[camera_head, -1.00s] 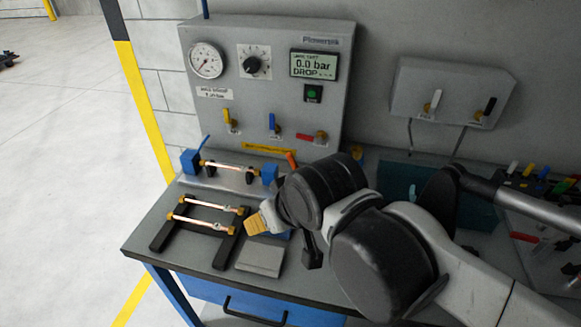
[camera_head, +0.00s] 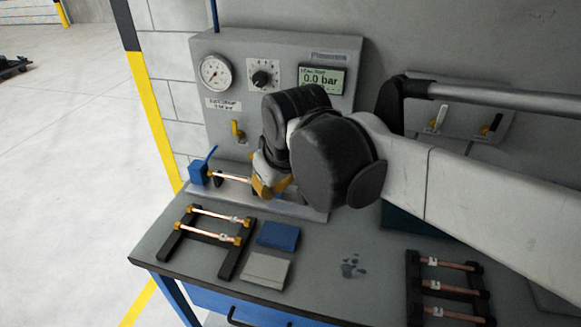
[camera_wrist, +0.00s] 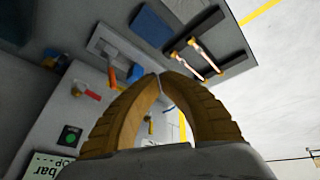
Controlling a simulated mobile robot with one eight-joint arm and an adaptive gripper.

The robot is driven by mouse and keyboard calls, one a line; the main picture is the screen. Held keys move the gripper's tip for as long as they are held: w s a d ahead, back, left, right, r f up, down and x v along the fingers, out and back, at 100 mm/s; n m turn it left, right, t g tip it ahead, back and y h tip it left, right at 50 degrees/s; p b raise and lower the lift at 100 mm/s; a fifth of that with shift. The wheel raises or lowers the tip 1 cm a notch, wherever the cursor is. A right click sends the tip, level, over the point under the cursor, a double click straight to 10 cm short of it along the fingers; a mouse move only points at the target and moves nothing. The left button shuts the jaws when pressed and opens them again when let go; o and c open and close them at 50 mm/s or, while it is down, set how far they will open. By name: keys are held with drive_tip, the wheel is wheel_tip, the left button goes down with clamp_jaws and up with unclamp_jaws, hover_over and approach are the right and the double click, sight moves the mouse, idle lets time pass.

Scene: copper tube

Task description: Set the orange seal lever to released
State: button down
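The orange seal lever (camera_wrist: 111,75) shows in the wrist view, beside a blue block (camera_wrist: 136,73) of the test fixture, left of my fingertips and apart from them in the picture. In the head view the lever is hidden behind my gripper and arm. My gripper (camera_head: 268,190), with yellow-brown fingers, is over the right end of the fixture. In the wrist view its fingertips (camera_wrist: 160,76) meet or nearly meet, with nothing visible between them. A copper tube (camera_head: 232,177) lies in the fixture, with a blue block (camera_head: 198,172) at its left end.
The grey panel (camera_head: 229,61) stands behind, its display reading 0.0 bar; a red valve (camera_wrist: 85,92) is near the lever. A black rack (camera_head: 229,262) with copper tubes, a blue block (camera_head: 278,235) and a grey block (camera_head: 266,269) lie in front.

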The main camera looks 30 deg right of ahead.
drive_tip(key=w+d+f+n+g+p, duration=0.1)
drive_tip(key=w+d, duration=0.4)
drive_tip(key=w, duration=0.5)
drive_tip(key=w+d+f+n+g+p, duration=0.2)
drive_tip(key=w+d+f+n+g, duration=0.1)
drive_tip(key=w, duration=0.7)
drive_tip(key=shift+d+n+g+h, duration=0.3)
drive_tip(key=shift+d+n+g, duration=0.3)
drive_tip(key=shift+d, duration=0.65)
drive_tip(key=f+b, duration=0.1)
drive_tip(key=f, duration=0.5)
drive_tip(key=d+f+b, duration=0.1)
drive_tip(key=f, duration=0.2)
drive_tip(key=shift+s+f+b, duration=0.15)
drive_tip(key=shift+f+b, duration=0.15)
drive_tip(key=shift+f, duration=0.1)
drive_tip(key=s, duration=0.1)
drive_tip(key=s+d+r, duration=0.1)
drive_tip(key=s+d, duration=0.1)
drive_tip(key=shift+r+b, duration=0.25)
drive_tip(key=shift+b, duration=0.15)
drive_tip(key=shift+s, duration=0.1)
